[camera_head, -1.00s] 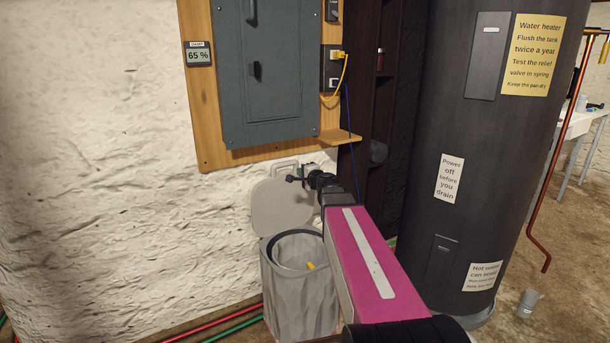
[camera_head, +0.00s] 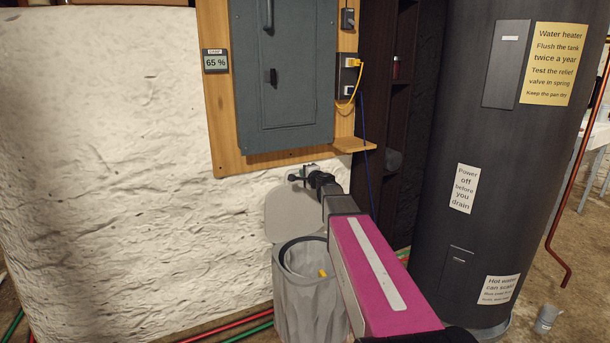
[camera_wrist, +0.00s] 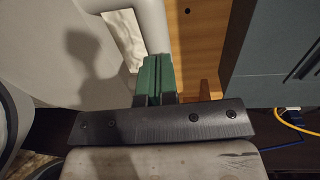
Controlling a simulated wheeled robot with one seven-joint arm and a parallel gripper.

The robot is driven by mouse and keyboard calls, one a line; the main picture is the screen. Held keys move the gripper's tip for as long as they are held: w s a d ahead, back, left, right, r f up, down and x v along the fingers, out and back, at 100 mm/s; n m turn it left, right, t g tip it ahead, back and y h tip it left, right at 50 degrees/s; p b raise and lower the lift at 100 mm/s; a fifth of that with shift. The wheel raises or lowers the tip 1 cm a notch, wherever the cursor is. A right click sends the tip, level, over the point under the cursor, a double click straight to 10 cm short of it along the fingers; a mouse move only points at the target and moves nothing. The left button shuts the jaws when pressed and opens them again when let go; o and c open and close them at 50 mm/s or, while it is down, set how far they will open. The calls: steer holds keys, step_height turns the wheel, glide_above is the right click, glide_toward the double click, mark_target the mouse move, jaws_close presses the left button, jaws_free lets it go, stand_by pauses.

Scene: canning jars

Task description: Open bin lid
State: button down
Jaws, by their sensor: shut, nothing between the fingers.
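The grey bin (camera_head: 305,305) stands against the white wall, with a dark ring around its open mouth and something small and yellow inside. Its pale grey lid (camera_head: 287,217) is raised and stands upright at the back, by the wall. My gripper (camera_head: 303,175) is at the lid's upper edge and hides part of it. In the wrist view the green fingertips (camera_wrist: 153,80) are shut and empty, right beside the pale lid handle (camera_wrist: 150,25). I cannot tell whether they touch it. The lid's face (camera_wrist: 50,50) fills the left, with the gripper's shadow on it.
The electrical panel (camera_head: 283,75) on its wooden board (camera_head: 217,120) hangs just above my gripper, with a small wooden shelf (camera_head: 355,145). A dark water heater (camera_head: 475,170) stands to the right. Red and green pipes (camera_head: 240,327) run along the wall's foot.

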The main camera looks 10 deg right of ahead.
steer(key=x, duration=0.3)
steer(key=r+x, duration=0.1)
steer(key=shift+w+a+f, duration=0.1)
steer(key=shift+w+a, duration=0.05)
steer(key=shift+w, duration=0.25)
steer(key=shift+s, duration=0.2)
steer(key=r+v, duration=0.2)
steer(key=v, duration=1.1)
steer(key=s+a+f+n+g, duration=0.45)
steer(key=s+f, duration=0.35)
steer(key=f, duration=0.2)
steer(key=s+a+f+n+g, duration=0.3)
steer(key=s+f+n+g, duration=0.3)
steer(key=f, duration=0.5)
steer(key=s+d+f+n+g+h, duration=0.2)
steer(key=s+f, duration=0.3)
steer(key=s, duration=0.3)
steer(key=s+d+f+n+g+h, duration=0.2)
steer(key=s+f, duration=0.3)
steer(key=s, duration=0.3)
steer(key=shift+d+g+h, duration=0.5)
steer(key=shift+g+h, duration=0.1)
steer(key=shift+g, duration=0.25)
